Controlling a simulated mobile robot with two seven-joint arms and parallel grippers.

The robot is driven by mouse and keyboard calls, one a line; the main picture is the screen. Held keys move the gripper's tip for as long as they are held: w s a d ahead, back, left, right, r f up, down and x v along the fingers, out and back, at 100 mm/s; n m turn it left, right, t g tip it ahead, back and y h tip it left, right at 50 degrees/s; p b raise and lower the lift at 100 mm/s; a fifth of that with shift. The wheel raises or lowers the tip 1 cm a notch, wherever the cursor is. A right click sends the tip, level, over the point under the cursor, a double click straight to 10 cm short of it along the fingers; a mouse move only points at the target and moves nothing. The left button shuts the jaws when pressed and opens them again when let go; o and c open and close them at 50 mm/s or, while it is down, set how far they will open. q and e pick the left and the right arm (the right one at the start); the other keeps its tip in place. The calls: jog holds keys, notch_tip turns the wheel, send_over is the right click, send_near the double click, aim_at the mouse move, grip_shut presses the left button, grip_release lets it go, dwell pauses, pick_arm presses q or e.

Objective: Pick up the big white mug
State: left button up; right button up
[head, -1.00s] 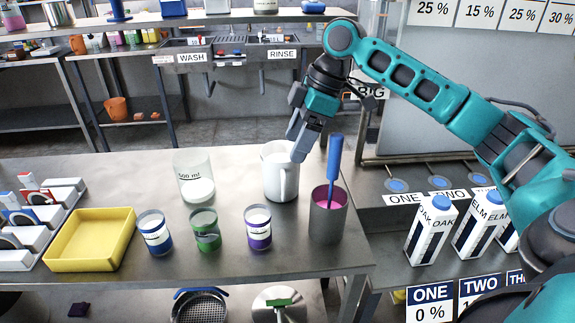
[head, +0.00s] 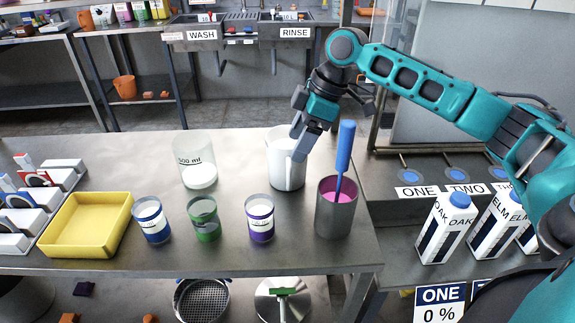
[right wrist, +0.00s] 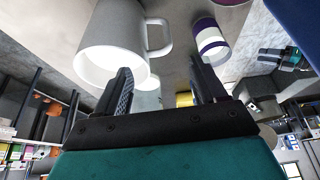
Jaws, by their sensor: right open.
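The big white mug (head: 284,172) stands upright on the steel table, near its right end. In the right wrist view the mug (right wrist: 112,45) is at upper left, with its handle toward the middle. My right gripper (head: 299,153) is at the mug's right side, by the rim and handle, and hides part of both. In the right wrist view its two fingers (right wrist: 163,85) are apart with nothing held between them. Contact with the mug cannot be told.
A grey container (head: 335,215) with pink contents and a blue-handled tool (head: 345,148) stands close in front of the mug. A 500 ml beaker (head: 196,165) is to its left. Several labelled jars and a yellow tray (head: 85,225) are on the table. Cartons (head: 443,228) stand at right.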

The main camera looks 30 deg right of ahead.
aim_at(288, 164)
jog(key=x, duration=0.3)
jog(key=b+x, duration=0.1)
jog(key=x, duration=0.1)
jog(key=shift+s+d+f, duration=0.2)
jog(key=shift+f, duration=0.1)
grip_shut()
jog(key=shift+r, duration=0.15)
dwell(0.5)
